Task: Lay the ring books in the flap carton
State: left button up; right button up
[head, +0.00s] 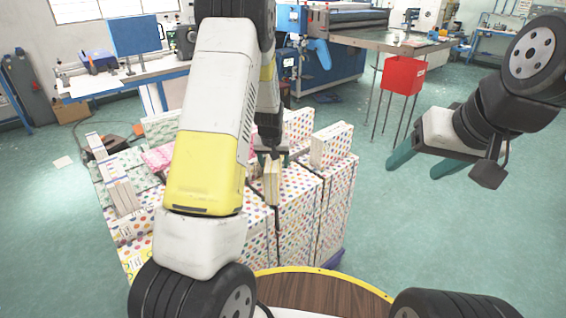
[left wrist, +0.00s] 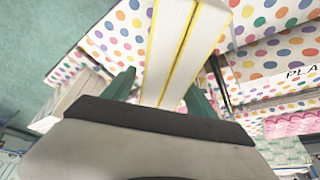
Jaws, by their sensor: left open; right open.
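Ring books with white page edges and thin yellow covers (left wrist: 172,45) stand between the two teal fingers of my left gripper (left wrist: 163,92) in the left wrist view. The fingers are apart, and I cannot tell whether they touch the books. In the head view a ring book (head: 272,182) shows below that gripper (head: 270,155), upright over the polka-dot cartons (head: 335,205). My left arm hides part of the cartons. A polka-dot flap (left wrist: 285,55) with partly cut-off lettering lies beside the books in the wrist view. My right gripper (head: 420,163) is open and empty, out to the right.
Polka-dot blocks (head: 331,145) stand on top of the cartons at the right. Pale stacked items (head: 122,192) lie at the left. A red box (head: 403,75) hangs by the table behind. The floor under my right gripper is clear.

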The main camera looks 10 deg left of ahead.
pick_arm(q)
jog(key=shift+f, duration=0.15)
grip_shut()
dwell(0.4)
